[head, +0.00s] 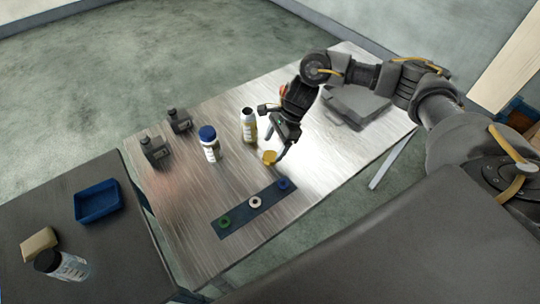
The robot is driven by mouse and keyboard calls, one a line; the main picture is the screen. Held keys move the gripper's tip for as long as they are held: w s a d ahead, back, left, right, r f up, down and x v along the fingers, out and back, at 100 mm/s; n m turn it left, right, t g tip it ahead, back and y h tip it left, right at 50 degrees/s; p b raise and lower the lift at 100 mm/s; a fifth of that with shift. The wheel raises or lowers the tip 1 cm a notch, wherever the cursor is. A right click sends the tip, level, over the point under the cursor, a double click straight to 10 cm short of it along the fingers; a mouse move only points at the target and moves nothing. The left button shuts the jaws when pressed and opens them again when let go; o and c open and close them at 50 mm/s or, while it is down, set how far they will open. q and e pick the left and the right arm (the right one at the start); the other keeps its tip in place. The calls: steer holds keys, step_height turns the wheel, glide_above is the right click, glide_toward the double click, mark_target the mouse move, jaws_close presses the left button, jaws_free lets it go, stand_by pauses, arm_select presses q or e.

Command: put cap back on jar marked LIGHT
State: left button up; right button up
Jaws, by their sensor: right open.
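An uncapped white jar with a yellowish label (249,130) stands upright on the metal table, its dark mouth showing. A white jar with a blue cap (209,146) stands to its left. The label writing is too small to read, so I cannot tell which jar is marked LIGHT. A yellow cap (269,158) is at the table, below the uncapped jar in the picture. My right gripper (272,132) is open, just right of the uncapped jar. Its lower finger is close to the yellow cap; I cannot tell if they touch. My left gripper is not in view.
A dark blue strip (238,213) holds green, white and blue rings. Two dark grey bottles (155,150) stand at the left, and a grey case (358,103) lies behind my right arm. The dark side table has a blue tray (97,202), a tan block (39,244) and a dark-topped jar (68,267).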

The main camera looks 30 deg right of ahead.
mark_target(269, 156)
steer(key=p+x, duration=0.1)
steer(key=x, duration=0.2)
steer(key=shift+d+f, duration=0.1)
steer(key=shift+f, duration=0.65)
steer(key=c, duration=1)
